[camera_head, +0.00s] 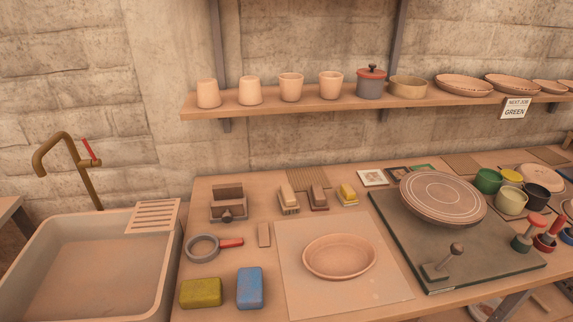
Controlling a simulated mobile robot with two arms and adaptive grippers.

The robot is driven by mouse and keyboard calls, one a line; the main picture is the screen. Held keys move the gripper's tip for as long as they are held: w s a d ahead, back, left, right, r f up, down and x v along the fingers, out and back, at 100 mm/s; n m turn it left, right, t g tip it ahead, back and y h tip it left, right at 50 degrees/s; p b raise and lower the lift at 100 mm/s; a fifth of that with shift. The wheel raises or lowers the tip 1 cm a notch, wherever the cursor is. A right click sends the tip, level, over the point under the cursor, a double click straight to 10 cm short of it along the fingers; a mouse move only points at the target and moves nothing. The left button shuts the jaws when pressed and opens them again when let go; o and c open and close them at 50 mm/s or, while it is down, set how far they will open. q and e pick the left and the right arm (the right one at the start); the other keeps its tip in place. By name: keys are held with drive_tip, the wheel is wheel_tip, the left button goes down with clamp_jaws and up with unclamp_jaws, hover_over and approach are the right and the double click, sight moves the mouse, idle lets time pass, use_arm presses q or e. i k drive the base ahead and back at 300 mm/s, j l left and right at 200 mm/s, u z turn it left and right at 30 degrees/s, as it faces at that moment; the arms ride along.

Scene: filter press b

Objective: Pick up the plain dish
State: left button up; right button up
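The plain dish (339,257) is a shallow, round, terracotta-coloured dish with a raised rim. It sits upright on a pale square board (290,290) at the front middle of the table. Nothing covers it. Neither of my grippers shows in the head view.
A sponge-like yellow block (201,293), a blue block (250,288) and a red-handled ring tool (203,248) lie left of the board. To the right, a round ringed disc (443,197) stands on a dark green slab (470,250) with a small knobbed tool. A sink (90,265) is at left; a shelf (300,101) runs above.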

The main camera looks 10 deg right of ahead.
sight(335, 257)
drive_tip(key=k+j+z, duration=0.1)
drive_tip(key=k+z, duration=0.55)
drive_tip(key=k, duration=0.05)
